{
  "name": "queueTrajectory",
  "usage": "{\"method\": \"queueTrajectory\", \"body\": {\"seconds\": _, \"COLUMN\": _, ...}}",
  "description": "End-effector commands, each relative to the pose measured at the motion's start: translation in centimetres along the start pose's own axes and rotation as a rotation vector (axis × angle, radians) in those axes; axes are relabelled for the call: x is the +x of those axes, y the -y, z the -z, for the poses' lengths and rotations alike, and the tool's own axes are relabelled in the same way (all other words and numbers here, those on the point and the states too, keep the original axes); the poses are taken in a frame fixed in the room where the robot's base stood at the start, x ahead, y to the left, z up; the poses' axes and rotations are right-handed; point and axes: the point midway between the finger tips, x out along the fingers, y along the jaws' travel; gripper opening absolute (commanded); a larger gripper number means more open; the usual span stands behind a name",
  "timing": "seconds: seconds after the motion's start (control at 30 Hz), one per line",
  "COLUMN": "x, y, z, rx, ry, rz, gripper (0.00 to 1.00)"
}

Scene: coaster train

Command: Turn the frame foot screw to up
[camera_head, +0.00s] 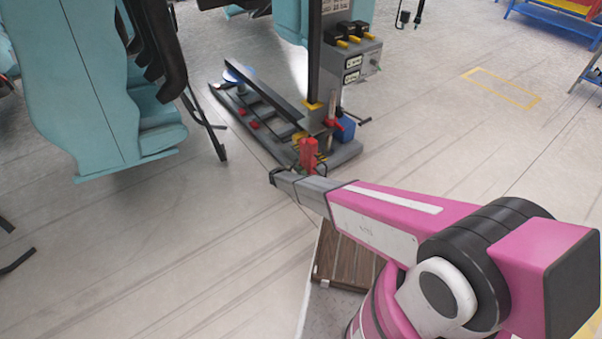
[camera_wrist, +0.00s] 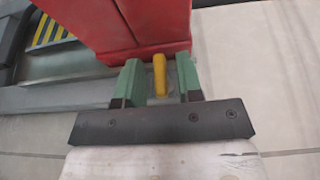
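A small yellow lever (camera_wrist: 160,74), which looks like the handle of the frame foot screw, stands out in front of a red block (camera_wrist: 135,25) in the wrist view. My gripper (camera_wrist: 159,66) has a green finger on each side of the lever, with a visible gap on both sides. It is open around the lever and not closed on it. In the head view the red block (camera_head: 308,153) stands at the near end of a low grey frame (camera_head: 345,153). My wrist is just in front of it and hides the lever there.
A dark upright post (camera_head: 315,60) and a grey control box (camera_head: 352,65) rise from the frame. Teal seats (camera_head: 75,80) hang at the left. A brown slatted board (camera_head: 345,258) lies below my arm. The floor to the right is mostly clear.

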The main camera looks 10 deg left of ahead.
Motion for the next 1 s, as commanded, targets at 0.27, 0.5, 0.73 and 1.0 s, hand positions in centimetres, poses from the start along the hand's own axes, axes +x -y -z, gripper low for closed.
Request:
{"method": "queueTrajectory", "body": {"seconds": 0.27, "x": 0.0, "y": 0.0, "z": 0.0, "rx": 0.0, "ry": 0.0, "rz": 0.0, "gripper": 0.38}}
{"method": "queueTrajectory", "body": {"seconds": 0.5, "x": -2.3, "y": 0.0, "z": -0.1, "rx": 0.0, "ry": 0.0, "rz": -0.002, "gripper": 0.38}}
{"method": "queueTrajectory", "body": {"seconds": 0.73, "x": -6.6, "y": 0.0, "z": -0.1, "rx": 0.0, "ry": 0.0, "rz": -0.001, "gripper": 0.38}}
{"method": "queueTrajectory", "body": {"seconds": 1.0, "x": -10.2, "y": 0.0, "z": -0.1, "rx": 0.0, "ry": 0.0, "rz": 0.0, "gripper": 0.38}}
